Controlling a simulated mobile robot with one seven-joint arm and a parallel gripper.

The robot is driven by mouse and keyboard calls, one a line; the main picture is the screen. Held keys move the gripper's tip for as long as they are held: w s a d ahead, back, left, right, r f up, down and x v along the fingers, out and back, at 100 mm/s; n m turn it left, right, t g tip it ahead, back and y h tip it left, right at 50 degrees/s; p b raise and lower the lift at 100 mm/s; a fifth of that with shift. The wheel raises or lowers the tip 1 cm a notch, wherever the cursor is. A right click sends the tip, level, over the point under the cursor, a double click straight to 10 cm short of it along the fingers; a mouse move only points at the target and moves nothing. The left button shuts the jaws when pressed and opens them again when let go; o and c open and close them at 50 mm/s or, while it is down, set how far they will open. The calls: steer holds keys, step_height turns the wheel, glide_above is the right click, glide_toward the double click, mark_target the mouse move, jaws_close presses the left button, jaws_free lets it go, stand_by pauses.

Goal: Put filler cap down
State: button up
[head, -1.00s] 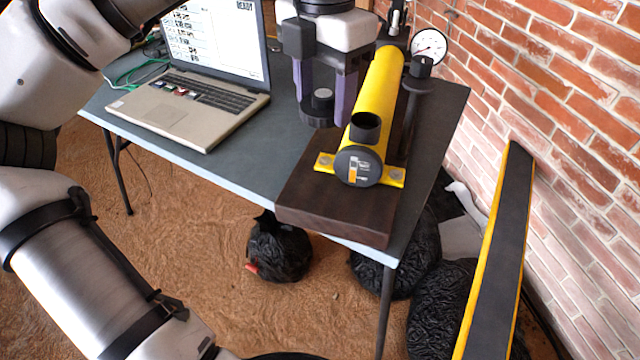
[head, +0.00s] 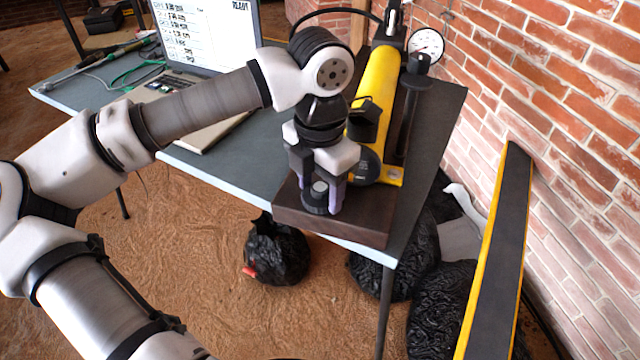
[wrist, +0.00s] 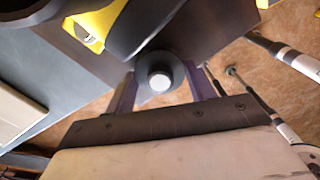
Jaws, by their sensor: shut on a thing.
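The filler cap (head: 319,191) is a dark round piece with a paler grey knob on top; it also shows in the wrist view (wrist: 159,80). My gripper (head: 322,204) is shut on it, with purple fingers at either side. It is over the front left part of the dark wooden board (head: 360,222). I cannot tell whether the cap touches the board. The yellow cylinder (head: 380,75) with its black filler neck (head: 365,118) lies on the board behind and right of my gripper, partly hidden by it.
A laptop (head: 205,35) stands on the grey table (head: 240,165) behind my arm. A pressure gauge (head: 427,43) is at the back right, before the brick wall. A yellow-edged black beam (head: 500,240) leans at right. Black bags (head: 275,252) lie below. The board's front right is clear.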

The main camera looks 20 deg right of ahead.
mark_target(321, 187)
steer(key=shift+f, duration=0.2)
steer(key=o, duration=1)
steer(key=shift+r, duration=0.1)
steer(key=shift+c, duration=0.2)
step_height(321, 187, up, 12)
steer(key=shift+r+p, duration=0.15)
steer(key=shift+p, duration=0.25)
